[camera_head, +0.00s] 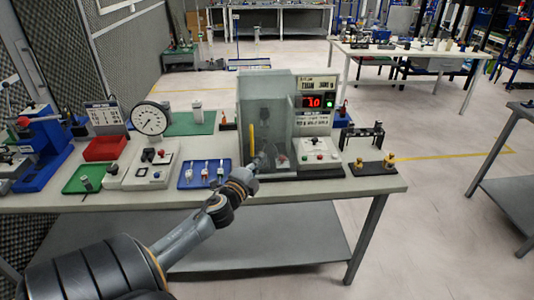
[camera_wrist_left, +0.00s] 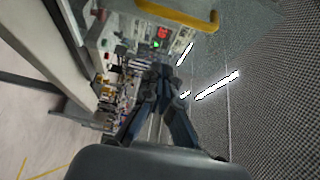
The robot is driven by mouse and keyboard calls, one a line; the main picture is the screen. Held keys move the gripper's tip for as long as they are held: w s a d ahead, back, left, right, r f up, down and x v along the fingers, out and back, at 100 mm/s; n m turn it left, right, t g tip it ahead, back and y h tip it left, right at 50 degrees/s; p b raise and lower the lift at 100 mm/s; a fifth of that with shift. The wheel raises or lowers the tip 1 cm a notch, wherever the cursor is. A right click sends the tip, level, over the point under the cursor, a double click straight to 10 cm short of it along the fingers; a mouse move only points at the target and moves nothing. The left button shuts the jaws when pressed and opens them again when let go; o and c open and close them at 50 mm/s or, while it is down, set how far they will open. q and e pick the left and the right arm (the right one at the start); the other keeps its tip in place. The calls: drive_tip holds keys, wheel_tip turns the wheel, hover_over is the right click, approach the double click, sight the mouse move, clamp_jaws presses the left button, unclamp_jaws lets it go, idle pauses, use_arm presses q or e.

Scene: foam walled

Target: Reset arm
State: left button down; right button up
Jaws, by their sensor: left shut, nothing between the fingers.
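My left arm reaches in from the lower left over the front of the workbench (camera_head: 300,193). My left gripper (camera_head: 262,160) is at the front of a clear-walled test enclosure (camera_head: 266,100), just below and right of its yellow handle (camera_head: 252,137). In the left wrist view the fingers (camera_wrist_left: 162,75) come together, with nothing seen held between them. The yellow handle (camera_wrist_left: 185,13) crosses the top of that view. Whether the gripper touches the enclosure cannot be told. My right gripper does not show.
A display unit (camera_head: 317,101) with red digits stands right of the enclosure. A blue tray (camera_head: 187,181) with small parts, a dial gauge (camera_head: 149,119), a red bin (camera_head: 105,148) and a green tray (camera_head: 78,184) lie left. A black block with brass fittings (camera_head: 373,168) sits near the right end.

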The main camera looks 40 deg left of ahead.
use_arm(q)
drive_tip(key=s+d+f+n+g+h, duration=0.1)
drive_tip(key=s+d+f+n+g, duration=0.3)
drive_tip(key=f, duration=0.8)
drive_tip(key=s+f+g+b, duration=0.1)
drive_tip(key=s+f, duration=0.5)
drive_tip(key=f, duration=0.6)
drive_tip(key=s+d+f+n+g+h, duration=0.1)
drive_tip(key=s+d+f+n+g, duration=0.15)
drive_tip(key=s+f, duration=0.7)
drive_tip(key=s+d+f+n+g+h, duration=0.2)
drive_tip(key=s+d+f+g, duration=0.2)
drive_tip(key=s+d+f, duration=0.6)
drive_tip(key=s+d+f+n+g+h, duration=0.1)
drive_tip(key=s+d+f+n+g, duration=0.2)
drive_tip(key=s+d+f, duration=0.7)
drive_tip(key=s+f+g, duration=0.1)
drive_tip(key=s+f, duration=0.3)
drive_tip(key=f, duration=0.1)
drive_tip(key=shift+s+d+f+h+b, duration=0.3)
drive_tip(key=shift+s+d+f+h, duration=0.05)
drive_tip(key=shift+s+f+h, duration=0.05)
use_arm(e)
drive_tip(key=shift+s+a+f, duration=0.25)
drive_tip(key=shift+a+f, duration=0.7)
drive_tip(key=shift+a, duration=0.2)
use_arm(q)
drive_tip(key=shift+g, duration=0.25)
